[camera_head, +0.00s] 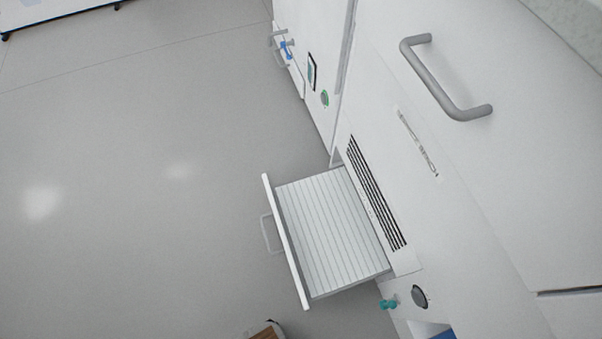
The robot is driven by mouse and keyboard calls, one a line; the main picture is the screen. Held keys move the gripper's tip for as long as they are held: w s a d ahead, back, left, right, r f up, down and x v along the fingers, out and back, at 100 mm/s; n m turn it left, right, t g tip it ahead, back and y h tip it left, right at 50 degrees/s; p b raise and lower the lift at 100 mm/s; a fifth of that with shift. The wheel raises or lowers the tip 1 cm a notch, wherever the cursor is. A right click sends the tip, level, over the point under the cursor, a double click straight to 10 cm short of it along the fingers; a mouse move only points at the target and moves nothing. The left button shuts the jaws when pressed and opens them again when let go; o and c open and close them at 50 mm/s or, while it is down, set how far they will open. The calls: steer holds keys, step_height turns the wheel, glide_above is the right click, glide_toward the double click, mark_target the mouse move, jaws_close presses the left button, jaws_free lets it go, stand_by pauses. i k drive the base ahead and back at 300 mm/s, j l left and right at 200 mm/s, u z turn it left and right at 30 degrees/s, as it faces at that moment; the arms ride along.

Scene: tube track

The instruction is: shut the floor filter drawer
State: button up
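The floor filter drawer (334,236) is pulled out from the base of a tall white cabinet, low near the floor. Its inside shows a pale ribbed filter panel. Its white front panel (285,241) faces left and carries a thin grey handle (266,234). A clear gap of drawer length lies between the front panel and the cabinet face. My gripper is not in view.
The white cabinet (470,190) fills the right side, with a black vent grille (377,193) above the drawer and a large grey handle (445,85). A teal knob (388,303) sticks out near the drawer. A dark-edged brown object (265,331) is cut off at the bottom. Floor on the left is clear.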

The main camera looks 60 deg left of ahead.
mark_target(332, 245)
steer(key=l+u, duration=0.35)
steer(key=k+l+u, duration=0.1)
steer(key=u, duration=0.25)
steer(key=k+l+u, duration=0.15)
steer(key=u, duration=0.15)
steer(key=l+u, duration=0.1)
steer(key=u, duration=0.5)
steer(key=l+u, duration=0.4)
steer(key=l, duration=0.35)
